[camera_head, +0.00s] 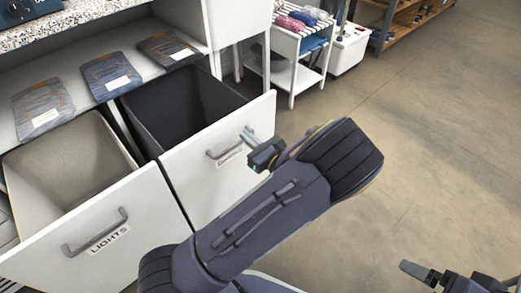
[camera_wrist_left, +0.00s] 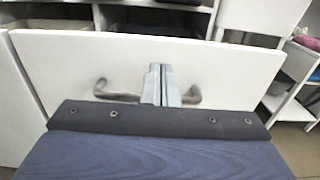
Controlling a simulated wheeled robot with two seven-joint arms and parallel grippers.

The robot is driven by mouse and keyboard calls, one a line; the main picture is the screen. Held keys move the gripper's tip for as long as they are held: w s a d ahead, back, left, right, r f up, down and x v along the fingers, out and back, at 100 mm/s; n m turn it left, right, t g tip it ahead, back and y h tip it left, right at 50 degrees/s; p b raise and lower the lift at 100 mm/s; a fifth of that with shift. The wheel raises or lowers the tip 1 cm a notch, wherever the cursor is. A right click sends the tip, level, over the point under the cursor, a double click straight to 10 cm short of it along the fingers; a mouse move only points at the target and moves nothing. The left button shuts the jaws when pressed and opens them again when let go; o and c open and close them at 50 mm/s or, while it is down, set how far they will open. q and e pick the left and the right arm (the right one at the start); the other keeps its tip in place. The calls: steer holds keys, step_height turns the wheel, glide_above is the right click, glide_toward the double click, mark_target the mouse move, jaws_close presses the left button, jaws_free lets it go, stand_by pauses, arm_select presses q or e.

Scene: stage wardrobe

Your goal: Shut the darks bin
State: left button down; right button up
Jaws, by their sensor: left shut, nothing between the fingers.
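The darks bin (camera_head: 213,174) is a white-fronted pull-out with a dark, empty-looking tub (camera_head: 185,105). It stands pulled out, beside the lights bin. Its front carries a grey bar handle (camera_head: 222,151) and a small label (camera_head: 230,157), partly readable. My left gripper (camera_head: 249,135) is shut and empty, with its fingertips by the right end of the handle. In the left wrist view, the closed fingers (camera_wrist_left: 162,72) stand in front of the white panel (camera_wrist_left: 220,65) and hide the handle's middle; contact is unclear. My right gripper (camera_head: 420,272) shows only partly at the bottom right.
The lights bin (camera_head: 100,235) is also pulled out on the left. Several folded dark garments (camera_head: 110,74) lie on the shelf behind the bins. A white rack (camera_head: 297,50) stands behind to the right. The floor (camera_head: 440,130) on the right is clear.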

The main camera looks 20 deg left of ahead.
mark_target(229, 123)
arm_select(q)
steer(key=b+x, duration=0.1)
steer(key=x, duration=0.4)
steer(key=shift+w+a+b, duration=0.15)
steer(key=shift+a+b, duration=0.2)
steer(key=shift+a, duration=0.05)
arm_select(e)
step_height(229, 123, down, 2)
steer(key=shift+f, duration=0.1)
arm_select(q)
steer(key=shift+a, duration=0.1)
